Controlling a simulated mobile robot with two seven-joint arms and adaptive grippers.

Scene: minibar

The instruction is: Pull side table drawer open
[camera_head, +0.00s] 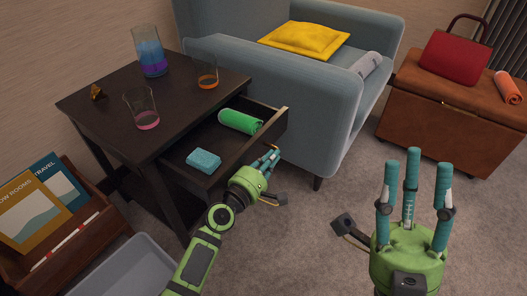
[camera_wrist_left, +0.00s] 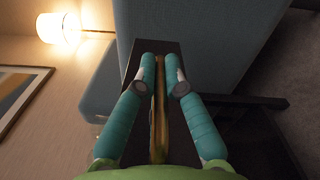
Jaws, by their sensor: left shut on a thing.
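The dark side table (camera_head: 107,108) stands at the left, and its drawer (camera_head: 282,121) is pulled out towards the front right. A green rolled cloth (camera_head: 240,121) and a teal folded cloth or block (camera_head: 203,160) lie inside it. My left gripper (camera_head: 269,158) is at the drawer front, shut on the brass-coloured drawer handle. In the left wrist view the long thin handle (camera_wrist_left: 158,115) runs between the fingers (camera_wrist_left: 161,72). My right gripper (camera_head: 412,175) is at the lower right, open and empty, fingers pointing up.
Glassware stands on the tabletop: a blue-purple vessel (camera_head: 150,50), a pink one (camera_head: 141,108) and an orange one (camera_head: 207,75). A blue armchair (camera_head: 330,115) is close behind the drawer. A wooden magazine box (camera_head: 75,255) and grey bin (camera_head: 125,270) are lower left. Carpet (camera_head: 310,225) is clear.

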